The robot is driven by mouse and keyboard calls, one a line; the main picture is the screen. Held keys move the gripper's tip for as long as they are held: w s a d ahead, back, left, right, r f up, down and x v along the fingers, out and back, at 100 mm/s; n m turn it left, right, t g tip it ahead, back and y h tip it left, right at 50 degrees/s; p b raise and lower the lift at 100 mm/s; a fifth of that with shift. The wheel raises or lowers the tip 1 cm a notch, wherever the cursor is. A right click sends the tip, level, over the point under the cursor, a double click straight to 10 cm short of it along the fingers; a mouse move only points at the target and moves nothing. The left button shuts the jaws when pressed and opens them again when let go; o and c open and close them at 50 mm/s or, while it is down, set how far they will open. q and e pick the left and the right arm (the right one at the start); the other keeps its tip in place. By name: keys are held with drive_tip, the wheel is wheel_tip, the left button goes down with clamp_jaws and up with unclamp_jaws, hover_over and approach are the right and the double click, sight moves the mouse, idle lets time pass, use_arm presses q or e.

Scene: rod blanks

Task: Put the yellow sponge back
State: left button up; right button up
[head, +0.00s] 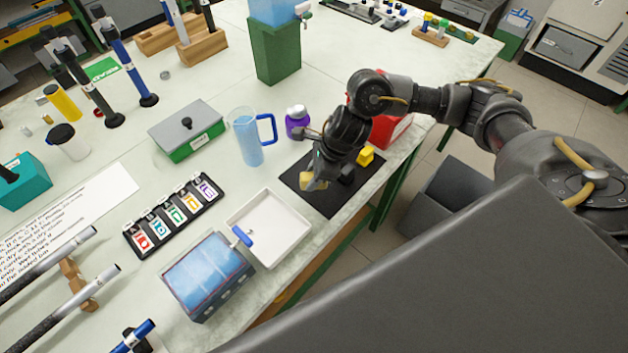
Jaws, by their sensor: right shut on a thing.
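My right gripper (319,177) reaches in from the right and points down over the black mat (327,206). It is shut on a pale yellow block (307,182), which looks like the yellow sponge. The block is low over the mat; I cannot tell whether it touches it. The fingers hide part of the block. A brighter yellow piece (365,156) sits at the mat's right side, behind the gripper. My left gripper is out of view.
A white tray (297,253) lies left of the mat, with a blue-topped box (207,272) in front of it. A water jug (247,140), a purple bottle (296,121) and a red container (391,132) stand close around the mat. The table's front edge is near.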

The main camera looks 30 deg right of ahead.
drive_tip(key=shift+w+d+f, duration=0.2)
drive_tip(key=shift+d+f, duration=0.05)
drive_tip(key=shift+f, duration=0.15)
wheel_tip(320, 180, down, 3)
drive_tip(key=shift+w+r+p, duration=0.1)
drive_tip(key=shift+p, duration=0.6)
drive_tip(key=shift+f, duration=0.25)
drive_tip(key=shift+f+b, duration=0.2)
drive_tip(key=shift+b, duration=0.1)
drive_tip(key=o, duration=0.9)
drive_tip(key=shift+r, duration=0.15)
